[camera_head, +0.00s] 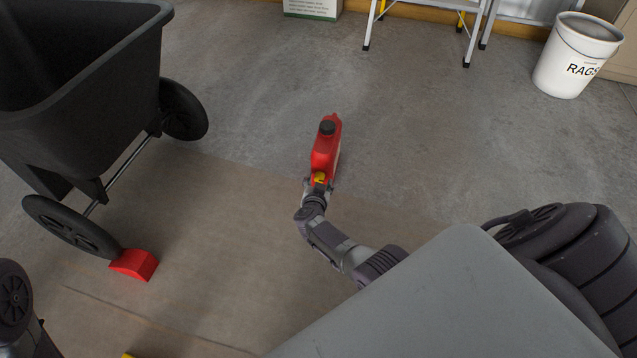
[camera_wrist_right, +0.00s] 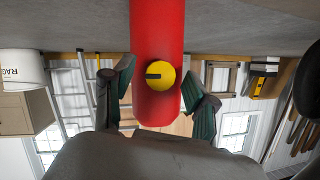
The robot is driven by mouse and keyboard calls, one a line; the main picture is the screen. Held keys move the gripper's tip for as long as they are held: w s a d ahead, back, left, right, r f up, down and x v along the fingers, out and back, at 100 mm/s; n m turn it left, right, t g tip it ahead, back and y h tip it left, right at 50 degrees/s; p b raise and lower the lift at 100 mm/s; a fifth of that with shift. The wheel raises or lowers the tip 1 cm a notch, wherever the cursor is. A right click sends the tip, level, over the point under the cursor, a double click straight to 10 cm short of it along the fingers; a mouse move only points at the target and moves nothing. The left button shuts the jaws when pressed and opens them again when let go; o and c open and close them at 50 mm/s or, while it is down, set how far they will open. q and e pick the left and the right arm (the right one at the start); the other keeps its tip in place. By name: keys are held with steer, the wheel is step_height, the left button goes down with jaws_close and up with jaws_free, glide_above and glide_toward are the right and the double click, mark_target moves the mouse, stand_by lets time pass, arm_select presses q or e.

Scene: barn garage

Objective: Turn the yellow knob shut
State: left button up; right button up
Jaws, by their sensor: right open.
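A red fuel can (camera_head: 326,150) with a black cap (camera_head: 327,128) stands on the floor in the middle of the head view. Its yellow knob (camera_head: 320,178) is low on the side facing me. In the right wrist view the round yellow knob (camera_wrist_right: 160,75) shows a dark bar pointing left from its middle, on the red can (camera_wrist_right: 157,30). My right gripper (camera_head: 318,187) is at the knob. In the wrist view its two fingers (camera_wrist_right: 160,92) are open, one on each side of the can and knob, with gaps visible. My left gripper is out of view.
A black wheeled cart (camera_head: 85,90) stands at the left, with a red wedge (camera_head: 134,264) by its wheel. A white RAGS bucket (camera_head: 577,55) and a ladder (camera_head: 425,20) are at the back. The floor around the can is clear.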

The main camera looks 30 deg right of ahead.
jaws_close()
stand_by(0.4)
